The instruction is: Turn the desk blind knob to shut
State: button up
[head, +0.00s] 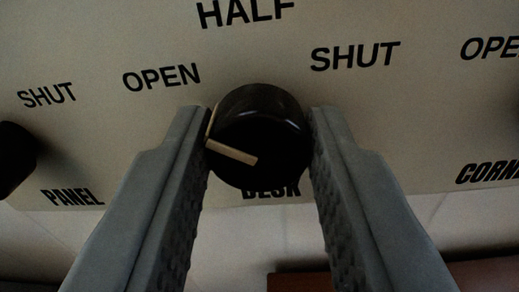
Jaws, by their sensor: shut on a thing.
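The desk blind knob (268,125) is a round black knob with a tan pointer line, on a cream panel. The DESK label (262,190) below it is partly hidden by the knob. The pointer line runs from the knob's face to its left edge, on the side of the OPEN label (161,77). The HALF label (245,12) is above and the SHUT label (355,56) is at upper right. My gripper (259,128) is shut on the knob, one finger on its left side and one on its right.
Another black knob (14,158) stands at the left edge, with the PANEL label (72,197) beside it. A CORNER knob's label (490,172) shows at the right, cut off. A reddish-brown surface (320,282) lies below the panel.

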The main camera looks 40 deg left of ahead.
jog(key=m, duration=0.5)
jog(key=shift+m, duration=0.4)
jog(key=m, duration=0.6)
jog(key=shift+m, duration=0.3)
jog(key=m, duration=0.5)
jog(key=shift+f+m+t, duration=0.1)
jog(key=shift+m+t, duration=0.2)
jog(key=m, duration=0.5)
jog(key=shift+f+m+h, duration=0.1)
jog(key=shift+m+h, duration=0.2)
jog(key=o, duration=1)
jog(key=shift+d, duration=0.1)
jog(key=shift+c, duration=0.2)
